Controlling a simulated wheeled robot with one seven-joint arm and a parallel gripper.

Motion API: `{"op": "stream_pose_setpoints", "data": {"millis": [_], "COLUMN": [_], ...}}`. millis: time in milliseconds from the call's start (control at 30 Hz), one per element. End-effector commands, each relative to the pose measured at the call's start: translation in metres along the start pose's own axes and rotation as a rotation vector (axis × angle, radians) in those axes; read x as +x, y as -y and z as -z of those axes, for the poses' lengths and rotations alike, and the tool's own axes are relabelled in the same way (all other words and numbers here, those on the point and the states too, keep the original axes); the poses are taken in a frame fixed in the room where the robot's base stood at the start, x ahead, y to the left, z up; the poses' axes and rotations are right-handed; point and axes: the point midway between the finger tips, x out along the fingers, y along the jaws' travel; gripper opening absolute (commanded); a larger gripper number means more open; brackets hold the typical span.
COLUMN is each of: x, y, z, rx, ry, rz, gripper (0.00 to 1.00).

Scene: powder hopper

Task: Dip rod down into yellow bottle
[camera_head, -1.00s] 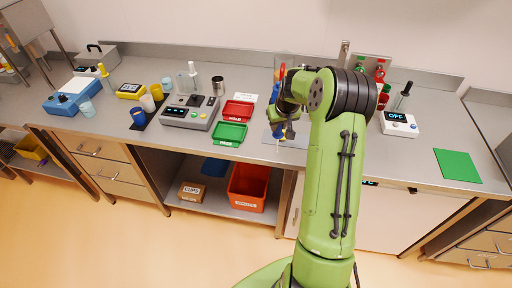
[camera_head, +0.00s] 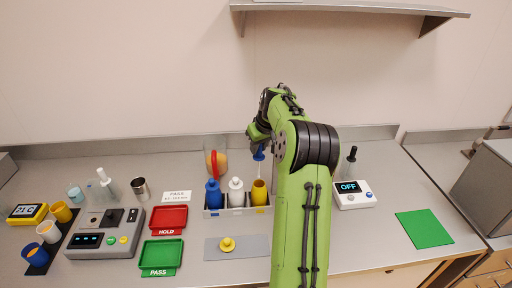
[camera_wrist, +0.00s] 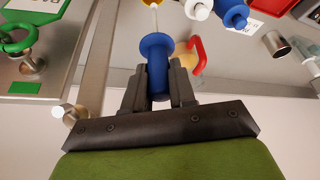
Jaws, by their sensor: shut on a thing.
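My gripper (camera_head: 257,142) is shut on the blue handle of a rod (camera_head: 259,156), which also shows between the fingers (camera_wrist: 158,92) in the wrist view (camera_wrist: 156,60). The handle is roughly upright, with a thin pale shaft pointing down. The yellow bottle (camera_head: 259,193) stands open-topped in the right place of a light rack (camera_head: 235,213), directly below the rod in the head view. A yellow edge shows at the shaft's far end in the wrist view (camera_wrist: 150,3). The shaft's tip is hidden, so I cannot tell how deep it is.
A white bottle (camera_head: 236,192) and a blue bottle (camera_head: 213,194) share the rack, left of the yellow one. A red-handled thing (camera_head: 214,165) stands behind. A yellow cap (camera_head: 227,244) lies on the grey mat (camera_head: 250,249) in front. A device reading OFF (camera_head: 353,194) stands right.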

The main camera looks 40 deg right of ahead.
Motion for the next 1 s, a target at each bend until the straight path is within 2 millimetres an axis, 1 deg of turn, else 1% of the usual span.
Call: {"op": "stream_pose_setpoints", "data": {"millis": [33,600,733,1000], "x": [0.01,0.093,0.102,0.101], "y": [0.0,0.001,0.001,0.001], "z": [-0.004,-0.039,-0.043,-0.042], "rx": [0.001,0.0,0.001,0.0], "ry": [0.001,0.002,0.002,0.001], "rz": [0.001,0.001,0.0,0.0], "gripper": [0.0,0.0,0.0,0.0]}}
